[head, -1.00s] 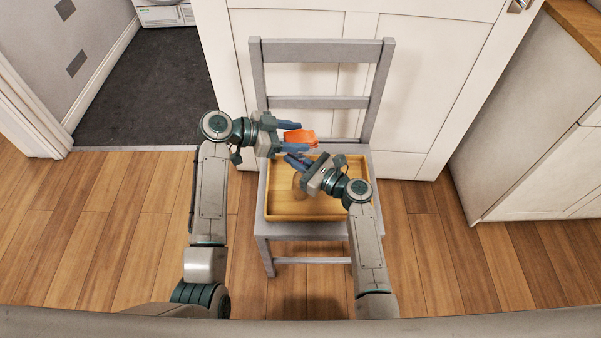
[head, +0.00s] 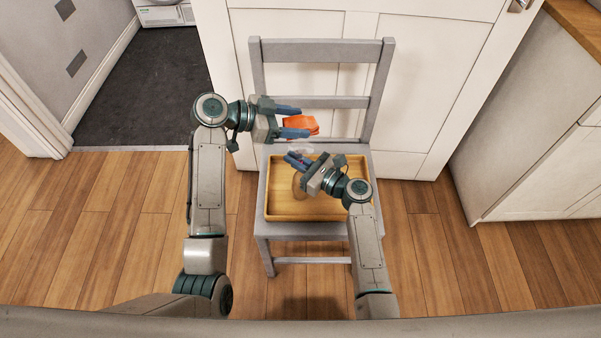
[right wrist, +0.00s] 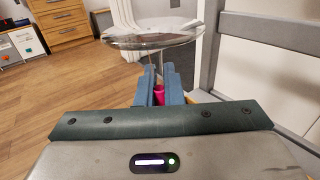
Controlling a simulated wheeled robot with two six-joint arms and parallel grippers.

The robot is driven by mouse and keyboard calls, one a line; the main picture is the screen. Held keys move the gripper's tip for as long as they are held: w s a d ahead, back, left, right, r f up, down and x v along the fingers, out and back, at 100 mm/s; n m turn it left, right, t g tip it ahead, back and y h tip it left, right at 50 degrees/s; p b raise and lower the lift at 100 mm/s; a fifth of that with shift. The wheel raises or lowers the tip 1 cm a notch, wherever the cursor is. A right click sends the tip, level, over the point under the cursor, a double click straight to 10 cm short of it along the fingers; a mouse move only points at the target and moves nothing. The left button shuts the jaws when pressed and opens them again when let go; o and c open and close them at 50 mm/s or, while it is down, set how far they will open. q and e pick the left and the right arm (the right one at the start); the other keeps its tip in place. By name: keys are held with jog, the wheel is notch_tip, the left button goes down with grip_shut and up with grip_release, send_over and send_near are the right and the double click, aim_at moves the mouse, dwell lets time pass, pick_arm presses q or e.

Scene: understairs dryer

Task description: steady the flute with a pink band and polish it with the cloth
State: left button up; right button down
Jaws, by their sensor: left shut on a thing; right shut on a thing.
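The clear glass flute (right wrist: 150,36) shows its wide round disc and thin stem in the right wrist view. Its pink band (right wrist: 158,93) is between the blue fingers of my right gripper (right wrist: 158,86), which is shut on the flute. In the head view the flute is a faint pale shape (head: 303,149) by my right gripper (head: 296,160), over the tray's back edge; most of it is hidden or hard to see. The orange cloth (head: 300,124) is held by my left gripper (head: 297,121), behind the flute and apart from it.
A wooden tray (head: 285,214) lies on the seat of a grey chair (head: 322,102). The chair back stands just behind my left gripper and the cloth. A white door is behind the chair, and a white cabinet (head: 540,160) stands at the right.

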jog(key=c, duration=1.5)
grip_release()
jog(key=p+v, duration=0.1)
jog(key=v, duration=2)
